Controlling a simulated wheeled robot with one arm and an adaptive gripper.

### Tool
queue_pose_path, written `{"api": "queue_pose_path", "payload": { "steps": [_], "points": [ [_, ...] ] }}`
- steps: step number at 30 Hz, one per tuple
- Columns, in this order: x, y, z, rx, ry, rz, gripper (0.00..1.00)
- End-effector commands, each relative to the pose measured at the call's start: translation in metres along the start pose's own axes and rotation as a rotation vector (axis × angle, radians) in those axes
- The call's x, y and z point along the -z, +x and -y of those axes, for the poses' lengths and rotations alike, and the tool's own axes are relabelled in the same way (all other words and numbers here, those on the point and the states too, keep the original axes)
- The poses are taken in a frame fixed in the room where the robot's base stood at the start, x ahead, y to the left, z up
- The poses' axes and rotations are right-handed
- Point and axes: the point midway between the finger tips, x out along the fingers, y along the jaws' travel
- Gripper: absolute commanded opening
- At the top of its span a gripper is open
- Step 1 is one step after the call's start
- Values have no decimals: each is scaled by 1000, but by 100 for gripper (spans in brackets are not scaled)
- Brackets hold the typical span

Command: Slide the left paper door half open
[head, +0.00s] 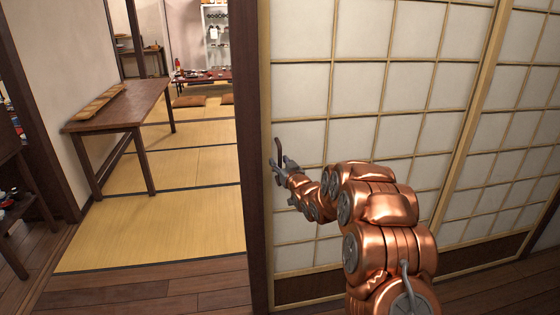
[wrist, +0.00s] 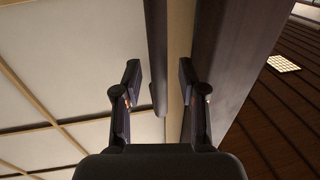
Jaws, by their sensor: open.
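The left paper door (head: 352,75) is a white paper panel with a light wood grid and a dark lower board. Its left edge meets a dark post (head: 251,150), and it also shows in the wrist view (wrist: 60,75). A dark upright handle (head: 282,147) is near that edge; in the wrist view the handle (wrist: 156,60) is a long bar. My gripper (head: 281,165) is at the handle's height, close to the door. In the wrist view my gripper (wrist: 158,88) is open, its fingers on either side of the bar's lower end. I cannot tell whether they touch it.
Another paper panel (head: 518,110) is to the right. Left of the post, an open doorway leads to tatami (head: 185,170) with a wooden table (head: 130,107), a low table (head: 203,76) and cushions. A dark shelf (head: 18,195) stands at far left. The wooden floor (head: 150,292) in front is clear.

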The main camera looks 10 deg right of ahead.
Motion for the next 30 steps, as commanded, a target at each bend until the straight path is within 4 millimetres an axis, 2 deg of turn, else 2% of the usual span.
{"api": "queue_pose_path", "payload": {
  "steps": [11, 22, 30],
  "points": [
    [0, 5, 0, -1, 0, -1, 40],
    [0, 5, 0, -1, 0, 0, 2],
    [0, 5, 0, -1, 0, 0, 0]
  ]
}}
